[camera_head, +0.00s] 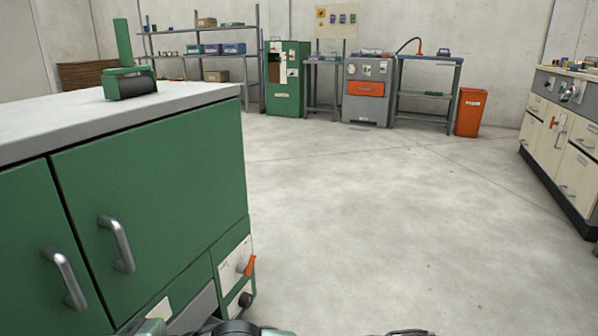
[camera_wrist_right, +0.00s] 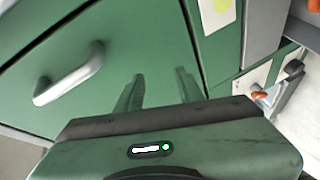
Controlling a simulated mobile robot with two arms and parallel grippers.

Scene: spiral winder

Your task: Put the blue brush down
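I do not see a blue brush in either view. In the right wrist view my right gripper (camera_wrist_right: 158,88) points at the green cabinet front, with its two dark green fingers apart and nothing visible between them. A grey door handle (camera_wrist_right: 70,75) is to the left of the fingers. My left gripper is not in view, so I cannot tell whether it holds anything. Only parts of my own arms show along the bottom edge of the head view.
A green cabinet (camera_head: 150,180) with a grey top (camera_head: 50,125) stands close on the left. A green stand with a black roller (camera_head: 130,87) is on it. Shelves, workbenches and an orange bin (camera_head: 469,112) line the back. A cream drawer cabinet (camera_head: 565,140) is right. The middle floor is clear.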

